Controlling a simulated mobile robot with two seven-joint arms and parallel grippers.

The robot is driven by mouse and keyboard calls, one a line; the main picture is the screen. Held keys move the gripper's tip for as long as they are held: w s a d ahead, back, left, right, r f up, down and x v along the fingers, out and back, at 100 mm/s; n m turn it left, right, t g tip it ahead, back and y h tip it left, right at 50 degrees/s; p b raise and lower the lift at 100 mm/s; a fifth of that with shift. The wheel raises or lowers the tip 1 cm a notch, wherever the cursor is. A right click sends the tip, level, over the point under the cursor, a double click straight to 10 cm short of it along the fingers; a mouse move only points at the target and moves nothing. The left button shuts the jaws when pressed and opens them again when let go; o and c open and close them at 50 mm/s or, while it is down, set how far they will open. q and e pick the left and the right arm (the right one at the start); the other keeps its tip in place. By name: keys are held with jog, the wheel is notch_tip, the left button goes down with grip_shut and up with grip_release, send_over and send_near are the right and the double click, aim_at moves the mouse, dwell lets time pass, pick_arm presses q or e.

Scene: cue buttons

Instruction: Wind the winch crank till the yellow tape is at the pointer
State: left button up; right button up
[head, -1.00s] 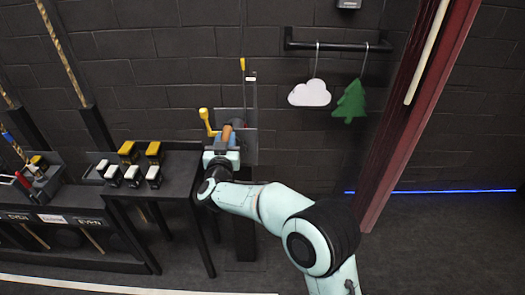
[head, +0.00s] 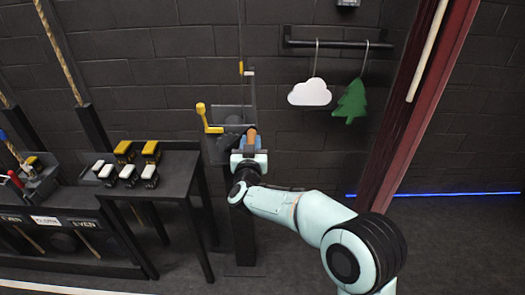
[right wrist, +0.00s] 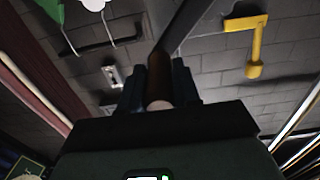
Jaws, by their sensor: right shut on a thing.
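The winch (head: 226,118) stands on a dark post against the brick wall in the head view. My right gripper (head: 249,152) is shut on the brown crank handle (head: 252,138), at the right side of the winch. In the right wrist view the handle (right wrist: 159,82) sits between the two dark fingers of the gripper (right wrist: 160,95). The yellow tape (head: 241,67) is on the thin line above the winch. The pale pointer (head: 250,72) is just right of it, with the tape's middle slightly higher. My left gripper is out of view.
A yellow lever (head: 206,118) sticks up at the winch's left and also shows in the right wrist view (right wrist: 256,45). A dark table (head: 180,180) with several yellow and white buttons stands left. A cloud (head: 310,92) and a green tree (head: 351,102) hang right.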

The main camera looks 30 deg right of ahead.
jog(key=shift+s+d+f, duration=0.2)
jog(key=shift+d+f, duration=0.15)
jog(key=shift+f, duration=0.25)
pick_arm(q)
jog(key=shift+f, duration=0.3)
pick_arm(e)
jog(key=shift+r, duration=0.15)
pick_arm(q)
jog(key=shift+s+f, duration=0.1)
